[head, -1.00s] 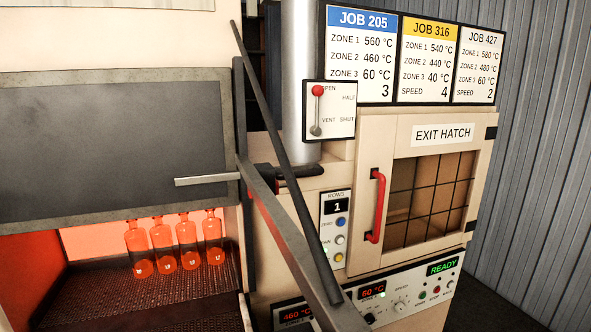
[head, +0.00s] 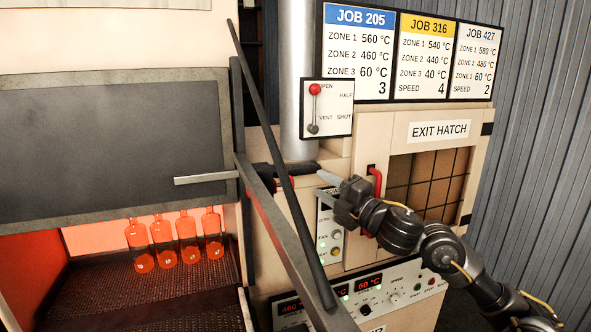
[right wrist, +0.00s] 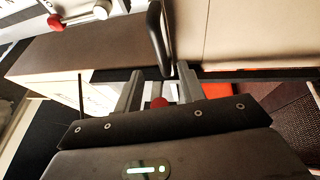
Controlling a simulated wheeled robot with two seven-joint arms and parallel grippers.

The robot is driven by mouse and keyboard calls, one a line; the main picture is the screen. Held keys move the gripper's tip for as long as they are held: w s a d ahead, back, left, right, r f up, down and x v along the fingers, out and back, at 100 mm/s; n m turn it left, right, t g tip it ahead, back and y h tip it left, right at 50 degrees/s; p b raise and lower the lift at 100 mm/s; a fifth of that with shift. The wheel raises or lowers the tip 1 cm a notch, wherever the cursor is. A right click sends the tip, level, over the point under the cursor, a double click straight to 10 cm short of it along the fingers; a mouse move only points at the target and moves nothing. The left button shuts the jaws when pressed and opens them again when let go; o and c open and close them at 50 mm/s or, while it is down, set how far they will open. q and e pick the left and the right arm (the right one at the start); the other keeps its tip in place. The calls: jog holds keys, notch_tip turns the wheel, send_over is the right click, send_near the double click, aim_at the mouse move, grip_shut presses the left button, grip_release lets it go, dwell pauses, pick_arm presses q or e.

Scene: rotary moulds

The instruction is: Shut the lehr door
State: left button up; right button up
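The lehr door (head: 110,150) is a dark grey panel in a lighter frame at the left of the head view. It is part-way up, with a glowing gap below it. A pale bar (head: 207,180) sticks out across its lower right. A black grip (head: 292,171) lies right of the door, beside the sloping bars. A black looped handle, probably this grip, shows in the right wrist view (right wrist: 157,40). My right gripper (head: 325,184) is open just right of the grip. Its two fingers are apart in the wrist view (right wrist: 158,88). Whether they touch the grip I cannot tell. My left gripper is out of view.
Several glowing bottles (head: 176,243) stand on the mesh belt (head: 150,285) under the door. Long dark bars (head: 285,165) slope across the middle. The damper lever box (head: 329,108), the exit hatch (head: 440,131) with its red handle, and the control panel crowd around my right arm.

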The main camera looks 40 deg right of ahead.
aim_at(304, 173)
jog(key=w+p, duration=0.1)
jog(key=w, duration=0.2)
jog(key=w+r+p, duration=0.1)
jog(key=w+p, duration=0.1)
jog(key=w, duration=0.1)
jog(key=w+r+p, duration=0.1)
jog(key=w, duration=0.2)
jog(key=shift+w+a+p, duration=0.25)
jog(key=shift+w+p, duration=0.1)
jog(key=shift+w+f, duration=0.1)
jog(key=shift+w, duration=0.4)
grip_shut()
